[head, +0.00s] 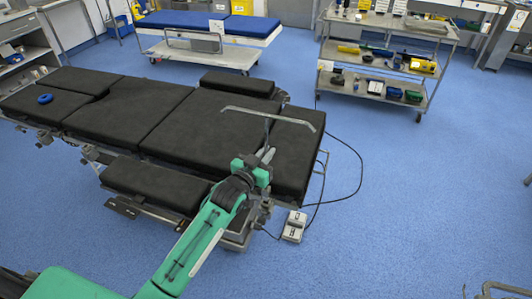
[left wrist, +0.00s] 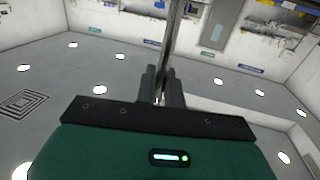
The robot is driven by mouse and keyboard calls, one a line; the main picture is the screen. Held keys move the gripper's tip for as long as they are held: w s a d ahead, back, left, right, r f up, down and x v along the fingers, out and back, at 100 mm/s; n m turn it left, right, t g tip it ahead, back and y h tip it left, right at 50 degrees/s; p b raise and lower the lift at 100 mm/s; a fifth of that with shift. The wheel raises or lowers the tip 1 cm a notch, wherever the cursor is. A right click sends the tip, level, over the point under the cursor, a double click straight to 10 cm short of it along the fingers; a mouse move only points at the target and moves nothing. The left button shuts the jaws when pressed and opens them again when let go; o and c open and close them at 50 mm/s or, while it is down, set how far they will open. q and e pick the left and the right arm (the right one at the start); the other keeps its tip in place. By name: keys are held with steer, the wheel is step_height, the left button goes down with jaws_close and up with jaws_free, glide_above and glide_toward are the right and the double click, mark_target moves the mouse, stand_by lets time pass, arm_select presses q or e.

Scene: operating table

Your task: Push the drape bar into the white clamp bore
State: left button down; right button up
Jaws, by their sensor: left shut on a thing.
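The drape bar is a thin grey T-shape. Its bent crossbar (head: 268,115) spans above the black table in the head view, with a short stem running down to my left gripper (head: 266,155). My left gripper is shut on this stem. In the left wrist view the stem (left wrist: 173,42) rises between the fingers (left wrist: 162,88), nearly upright with a slight lean. The white clamp and its bore cannot be made out; my gripper and arm cover part of the table's near right side. My right gripper is not in view.
A white box (head: 294,226) with cables stands on the blue floor near the table's right end. A loaded trolley (head: 385,70) stands behind.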

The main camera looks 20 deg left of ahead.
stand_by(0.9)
arm_select(q)
steer(key=shift+p, duration=0.45)
steer(key=shift+f+b, duration=0.35)
steer(key=shift+f, duration=0.4)
stand_by(0.6)
steer(key=shift+f+b, duration=0.3)
steer(key=shift+f, duration=0.5)
steer(key=c, duration=1.4)
jaws_free()
